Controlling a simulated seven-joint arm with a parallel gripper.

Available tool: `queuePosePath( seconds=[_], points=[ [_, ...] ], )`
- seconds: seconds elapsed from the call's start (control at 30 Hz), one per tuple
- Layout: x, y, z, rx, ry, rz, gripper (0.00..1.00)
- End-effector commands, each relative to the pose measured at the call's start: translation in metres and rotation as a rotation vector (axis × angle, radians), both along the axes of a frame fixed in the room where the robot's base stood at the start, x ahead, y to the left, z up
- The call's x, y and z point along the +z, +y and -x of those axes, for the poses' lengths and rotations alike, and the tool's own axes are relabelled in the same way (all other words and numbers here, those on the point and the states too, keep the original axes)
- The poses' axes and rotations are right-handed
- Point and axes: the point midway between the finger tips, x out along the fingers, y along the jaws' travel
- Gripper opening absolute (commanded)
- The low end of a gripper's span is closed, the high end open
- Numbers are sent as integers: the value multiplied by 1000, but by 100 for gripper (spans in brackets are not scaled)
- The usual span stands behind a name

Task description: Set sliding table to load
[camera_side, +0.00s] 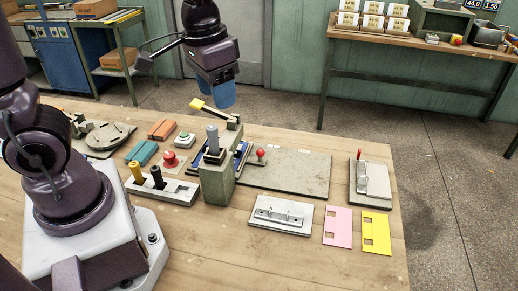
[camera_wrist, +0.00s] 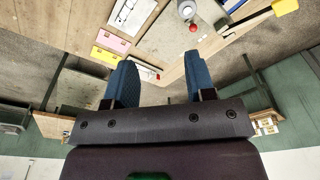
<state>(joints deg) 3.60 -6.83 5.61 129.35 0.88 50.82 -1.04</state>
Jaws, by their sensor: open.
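A lever with a red ball knob (camera_side: 261,153) stands beside the grey press (camera_side: 217,182) at the middle of the bench; it also shows in the wrist view (camera_wrist: 193,28). A blue-edged plate (camera_side: 240,158) lies at the press foot, partly hidden by the press column. A flat grey board (camera_side: 300,178) extends to its right. Which of these is the sliding table, and its exact position, I cannot tell. My gripper (camera_side: 222,102) is open and empty, above and behind the press, apart from the knob. In the wrist view, its blue fingers (camera_wrist: 162,75) stand apart.
The press's yellow-tipped lever (camera_side: 204,106) sticks up below my gripper. A hole punch plate (camera_side: 281,216), pink card (camera_side: 338,226), yellow card (camera_side: 376,234) and red-handled device (camera_side: 370,182) are right.

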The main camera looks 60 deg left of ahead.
Motion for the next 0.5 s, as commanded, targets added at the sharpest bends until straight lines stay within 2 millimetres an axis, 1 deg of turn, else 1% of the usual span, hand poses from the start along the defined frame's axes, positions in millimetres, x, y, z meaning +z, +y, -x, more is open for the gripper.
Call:
queuePosePath(
  seconds=[0.03,0.1,0.17,0.3,0.4,0.5],
  points=[
    [-13,3,-14,10,42,-9,50],
    [-30,9,-32,30,86,-25,50],
    [-47,14,-48,48,121,-41,50],
    [-87,28,-81,83,184,-93,50],
    [-111,38,-102,105,205,-131,50],
    [-126,46,-119,124,204,-162,50]
  ],
)
